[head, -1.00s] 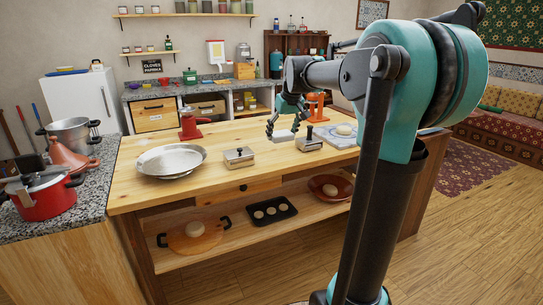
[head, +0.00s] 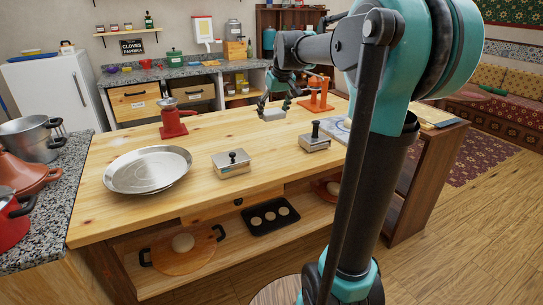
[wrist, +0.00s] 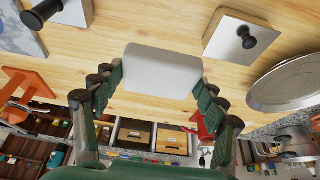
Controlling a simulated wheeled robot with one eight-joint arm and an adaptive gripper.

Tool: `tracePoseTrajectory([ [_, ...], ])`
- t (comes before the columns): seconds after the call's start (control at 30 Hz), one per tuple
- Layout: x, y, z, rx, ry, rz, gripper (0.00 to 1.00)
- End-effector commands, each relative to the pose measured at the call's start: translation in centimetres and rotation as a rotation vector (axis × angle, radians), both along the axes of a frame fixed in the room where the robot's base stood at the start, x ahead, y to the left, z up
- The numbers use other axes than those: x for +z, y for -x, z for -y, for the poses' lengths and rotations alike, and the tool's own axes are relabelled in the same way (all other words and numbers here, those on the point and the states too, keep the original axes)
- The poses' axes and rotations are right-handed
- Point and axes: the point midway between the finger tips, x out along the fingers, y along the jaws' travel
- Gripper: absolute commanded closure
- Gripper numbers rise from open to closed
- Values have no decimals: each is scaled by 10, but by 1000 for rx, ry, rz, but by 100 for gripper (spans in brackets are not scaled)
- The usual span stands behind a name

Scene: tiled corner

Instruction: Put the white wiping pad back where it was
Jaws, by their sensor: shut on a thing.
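My gripper (head: 272,104) is shut on the white wiping pad (head: 272,116), over the far half of the wooden table (head: 130,205). In the wrist view the white pad (wrist: 162,70) sits between the two green fingers (wrist: 160,85), seen as a pale rounded rectangle. Its underside is hidden, and I cannot tell whether it touches the tabletop.
Two metal blocks with black knobs (head: 231,164) (head: 314,141) stand nearer on the table, with bare wood between them. A round metal tray (head: 147,170) lies left, a red grinder (head: 172,120) behind it. An orange stand (head: 315,95) is to the right of my gripper.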

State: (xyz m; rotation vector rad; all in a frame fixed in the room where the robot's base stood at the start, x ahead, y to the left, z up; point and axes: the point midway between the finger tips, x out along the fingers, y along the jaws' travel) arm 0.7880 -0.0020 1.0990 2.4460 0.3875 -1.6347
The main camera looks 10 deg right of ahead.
Motion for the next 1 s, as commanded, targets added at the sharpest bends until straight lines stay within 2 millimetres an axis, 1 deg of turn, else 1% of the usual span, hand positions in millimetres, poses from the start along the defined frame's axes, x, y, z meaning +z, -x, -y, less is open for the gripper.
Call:
tracePoseTrajectory([
  [0.03,-12,0,0,0,0,0,55],
  [0.2,-54,0,0,0,0,0,55],
  [0.4,-102,0,0,0,0,0,55],
  [0.5,-123,0,0,0,0,0,55],
  [0.6,-137,0,0,0,0,0,55],
  [0.77,-148,0,0,0,0,0,55],
  [1.0,-178,0,0,0,0,0,55],
])
